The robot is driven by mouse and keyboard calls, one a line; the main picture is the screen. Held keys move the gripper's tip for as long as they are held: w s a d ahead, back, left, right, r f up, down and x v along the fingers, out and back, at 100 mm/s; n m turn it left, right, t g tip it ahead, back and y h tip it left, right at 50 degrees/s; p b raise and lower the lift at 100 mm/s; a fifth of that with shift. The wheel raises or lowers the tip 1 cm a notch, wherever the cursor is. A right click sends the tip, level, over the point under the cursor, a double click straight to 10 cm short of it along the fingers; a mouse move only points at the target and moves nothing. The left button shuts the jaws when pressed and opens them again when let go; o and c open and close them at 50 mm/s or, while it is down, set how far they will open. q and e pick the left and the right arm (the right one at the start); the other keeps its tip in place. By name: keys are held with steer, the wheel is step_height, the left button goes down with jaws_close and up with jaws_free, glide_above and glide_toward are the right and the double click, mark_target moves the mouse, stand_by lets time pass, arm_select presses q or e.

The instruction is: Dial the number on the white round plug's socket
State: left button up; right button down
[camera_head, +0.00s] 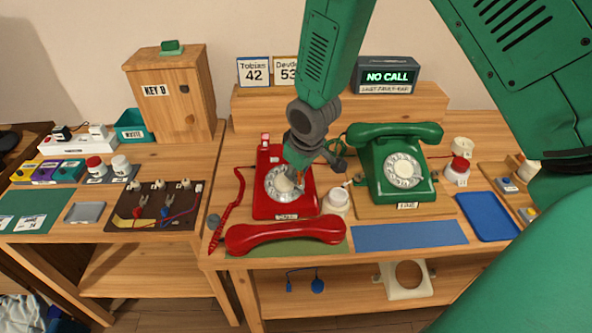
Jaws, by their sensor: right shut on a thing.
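The red dial phone (268,208) stands on the middle table. Its pale round dial (283,196) is partly hidden by my right gripper (298,176). That gripper comes down from above and its jaws are shut at the dial; its fingertips are small and hard to make out. The red handset (285,234) lies off the phone, on a green mat in front. A dark plug board (125,215) on the left table carries several pale round sockets or knobs, with red and blue leads; I cannot read numbers there. My left gripper is not in view.
A green dial phone (385,190) with its handset on stands right of the red one. A white round item (336,200) sits between them. The display (388,77) behind reads NO CALL. A blue mat (410,236) and blue tray (487,216) lie clear at front right.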

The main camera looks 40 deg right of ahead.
steer(key=shift+s+a, duration=0.1)
steer(key=shift+s+a+f, duration=0.15)
steer(key=shift+f, duration=0.05)
steer(key=shift+p+v, duration=0.95)
steer(key=shift+v, duration=0.05)
steer(key=shift+a+f, duration=0.1)
steer(key=shift+a, duration=0.05)
steer(key=shift+w+a+r+p, duration=0.1)
steer(key=shift+w+a+p, duration=0.15)
steer(key=shift+w+a, duration=0.6)
steer(key=shift+w+a+r+p, duration=0.2)
steer(key=shift+w+a, duration=0.4)
steer(key=shift+a, duration=0.45)
steer(key=shift+w+a+r+p, duration=0.1)
steer(key=shift+w+a+p, duration=0.15)
steer(key=shift+w+a, duration=0.6)
steer(key=shift+s+a, duration=0.1)
steer(key=shift+f, duration=0.2)
